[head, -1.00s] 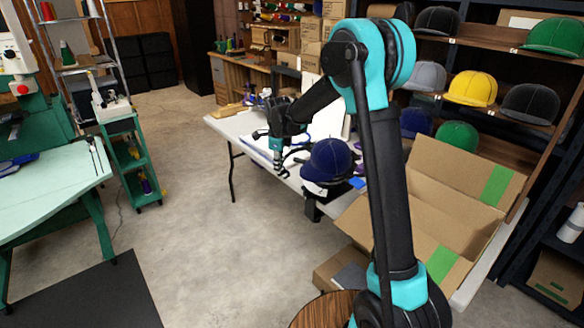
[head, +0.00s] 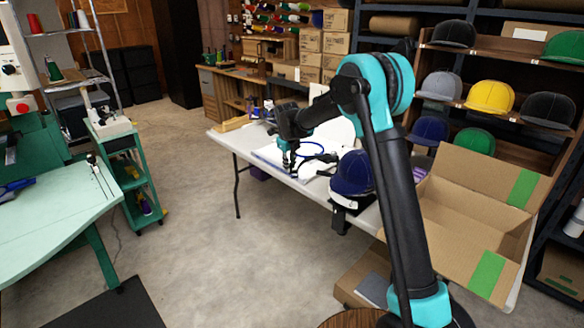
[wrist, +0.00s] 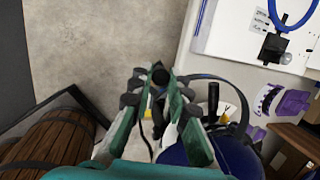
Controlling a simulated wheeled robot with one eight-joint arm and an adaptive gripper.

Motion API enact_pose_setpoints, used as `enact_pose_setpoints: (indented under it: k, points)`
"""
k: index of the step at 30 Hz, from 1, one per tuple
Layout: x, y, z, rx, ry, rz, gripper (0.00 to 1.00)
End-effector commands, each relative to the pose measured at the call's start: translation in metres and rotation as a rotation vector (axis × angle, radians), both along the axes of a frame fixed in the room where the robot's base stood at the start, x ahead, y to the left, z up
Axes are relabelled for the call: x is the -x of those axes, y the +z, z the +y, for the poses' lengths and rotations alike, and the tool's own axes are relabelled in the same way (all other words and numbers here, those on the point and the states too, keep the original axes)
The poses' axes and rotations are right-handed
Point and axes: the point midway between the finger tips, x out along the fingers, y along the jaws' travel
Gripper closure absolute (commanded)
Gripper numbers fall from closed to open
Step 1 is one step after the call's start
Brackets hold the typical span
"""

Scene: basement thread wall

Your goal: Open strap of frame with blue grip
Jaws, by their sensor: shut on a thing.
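A navy cap (head: 352,173) sits on a dark frame at the front edge of the white table; the cap also shows in the wrist view (wrist: 238,157). A thin black strap (wrist: 215,77) curves from near my fingertips round toward the cap. My gripper (head: 288,168) is left of the cap, over the table's front edge. In the wrist view my gripper (wrist: 158,76) is closed on a small black part between its fingertips. That part appears to belong to the strap, but the join is hidden. I cannot make out a blue grip on the frame.
A blue hoop (wrist: 292,14) with a black clamp (wrist: 274,47) lies on a white board behind the frame. Purple pieces (wrist: 292,104) lie on the table. An open cardboard box (head: 465,215) stands right of the cap. The floor (head: 225,265) before the table is clear.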

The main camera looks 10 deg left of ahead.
Motion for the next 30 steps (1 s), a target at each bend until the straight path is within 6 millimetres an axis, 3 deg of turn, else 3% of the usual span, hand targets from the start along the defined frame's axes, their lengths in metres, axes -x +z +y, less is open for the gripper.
enact_pose_setpoints:
  k: [14,15,20,30]
  points:
    - [-0.0022,0.0003,0.0019,-0.003,-0.011,-0.001,1.0]
    - [-0.0022,0.0003,0.0019,-0.003,-0.011,-0.001,0.82]
    - [-0.0021,0.0003,0.0018,-0.003,-0.011,-0.001,0.62]
    - [-0.0015,0.0024,0.0015,-0.002,-0.011,-0.001,0.62]
